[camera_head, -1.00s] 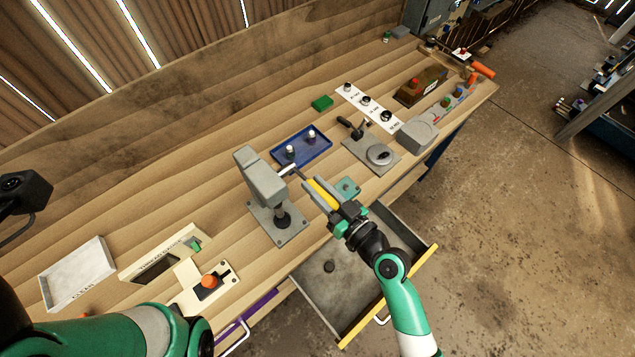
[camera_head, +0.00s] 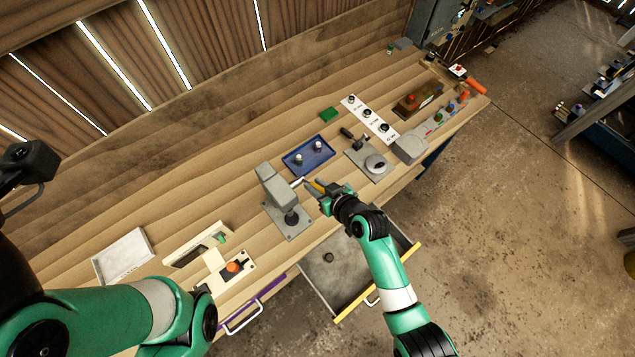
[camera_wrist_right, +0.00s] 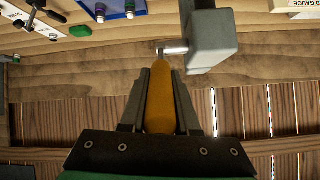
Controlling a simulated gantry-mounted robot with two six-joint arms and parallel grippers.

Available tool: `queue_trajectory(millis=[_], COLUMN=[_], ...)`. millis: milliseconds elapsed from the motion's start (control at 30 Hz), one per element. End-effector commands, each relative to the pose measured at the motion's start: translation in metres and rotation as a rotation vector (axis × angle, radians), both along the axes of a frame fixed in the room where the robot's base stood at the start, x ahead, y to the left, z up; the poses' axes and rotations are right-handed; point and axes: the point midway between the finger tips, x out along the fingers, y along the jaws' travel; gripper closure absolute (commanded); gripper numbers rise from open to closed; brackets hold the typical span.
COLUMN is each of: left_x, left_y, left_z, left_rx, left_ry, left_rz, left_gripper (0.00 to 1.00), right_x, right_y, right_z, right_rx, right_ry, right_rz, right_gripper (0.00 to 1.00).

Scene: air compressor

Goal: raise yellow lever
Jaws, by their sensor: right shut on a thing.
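The yellow lever (camera_head: 317,187) sticks out from the right side of a grey upright head (camera_head: 276,188) on a base plate fixed to the bench. My right gripper (camera_head: 320,190) is shut on its yellow handle. In the right wrist view the handle (camera_wrist_right: 160,105) lies lengthwise between the two dark fingers (camera_wrist_right: 162,78), and its metal rod runs into the grey head (camera_wrist_right: 212,38). The gripper hides part of the handle in the head view. My left arm shows at the lower left, but its gripper is out of view.
A blue tray (camera_head: 309,160) with two knobs lies behind the lever. An open drawer with a yellow front edge (camera_head: 378,285) juts out below my right arm. The bench's back strip is mostly clear.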

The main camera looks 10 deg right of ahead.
Motion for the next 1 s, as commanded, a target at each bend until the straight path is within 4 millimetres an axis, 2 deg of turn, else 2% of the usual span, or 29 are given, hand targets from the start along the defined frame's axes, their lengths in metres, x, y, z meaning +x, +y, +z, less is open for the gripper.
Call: queue_trajectory(millis=[433, 467, 600, 867, 1000], left_x=[0.0000, 0.0000, 0.0000, 0.0000, 0.0000], left_y=[0.0000, 0.0000, 0.0000, 0.0000, 0.0001], left_z=[0.0021, 0.0021, 0.0021, 0.0023, 0.0118], left_rx=[0.000, 0.000, 0.000, 0.000, 0.000], left_ry=[0.000, 0.000, 0.000, 0.000, 0.000], left_rz=[0.000, 0.000, 0.000, 0.000, 0.000], left_gripper=[0.28, 0.28, 0.28, 0.28, 0.28], right_x=[0.0010, 0.0009, 0.0009, 0.0006, -0.0017], right_y=[0.0009, 0.0008, 0.0008, 0.0007, 0.0005], right_z=[0.0015, 0.0014, 0.0011, 0.0011, 0.0096], right_rx=[-0.006, -0.006, -0.006, -0.005, -0.005], right_ry=[0.006, 0.006, 0.007, 0.007, 0.008], right_rz=[0.001, 0.001, 0.001, 0.000, 0.003], right_gripper=[1.00, 0.65, 0.41, 0.41, 0.41])
